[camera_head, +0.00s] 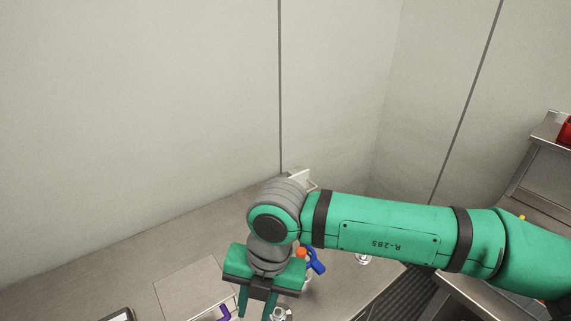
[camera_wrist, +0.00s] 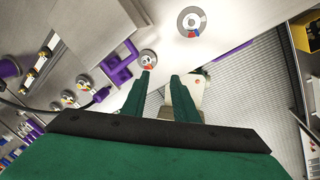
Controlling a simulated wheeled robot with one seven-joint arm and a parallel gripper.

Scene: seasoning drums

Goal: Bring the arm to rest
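My green gripper (camera_head: 254,312) hangs at the end of my arm above the steel worktop (camera_head: 150,240), at the bottom of the head view, its fingertips cut by the frame edge. In the wrist view my gripper (camera_wrist: 162,76) shows two green fingers apart, with a gap between them and nothing seen held. A pale plate with a red dot (camera_wrist: 197,82) lies beyond the right finger; I cannot tell its distance.
A blue item (camera_head: 315,262) and an orange-red one (camera_head: 301,253) stand close behind my gripper. A purple bracket (camera_wrist: 119,70), a purple cylinder (camera_wrist: 8,67) and a round disc-like fixture (camera_wrist: 191,21) show in the wrist view. A steel shelf (camera_head: 550,130) stands at right.

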